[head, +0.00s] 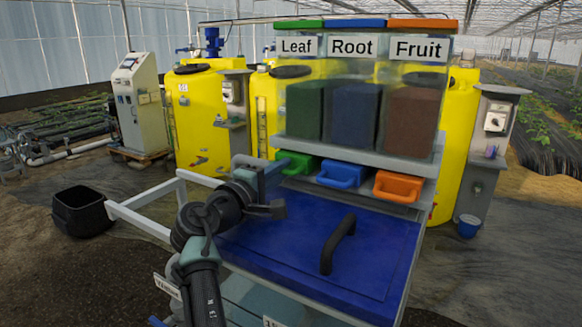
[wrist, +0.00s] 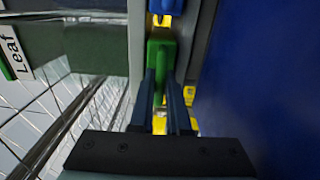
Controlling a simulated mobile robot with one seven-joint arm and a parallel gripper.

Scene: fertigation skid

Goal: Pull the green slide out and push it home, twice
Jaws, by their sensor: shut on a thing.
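The green slide (head: 296,160) sits at the left end of a row of slides under the dispenser's Leaf bin. My gripper (head: 284,168) reaches it from the left front and partly hides it. In the wrist view, the two fingers of my gripper (wrist: 167,85) are closed on the green slide (wrist: 160,55), one on each side of its handle. How far the slide stands out is hard to tell.
The blue slide (head: 342,174) and the orange slide (head: 398,186) are to the right of the green one. Below is a blue lid (head: 290,245) with a black handle (head: 338,243). A white frame rail (head: 140,220) runs at the left. A black bin (head: 82,212) stands on the floor.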

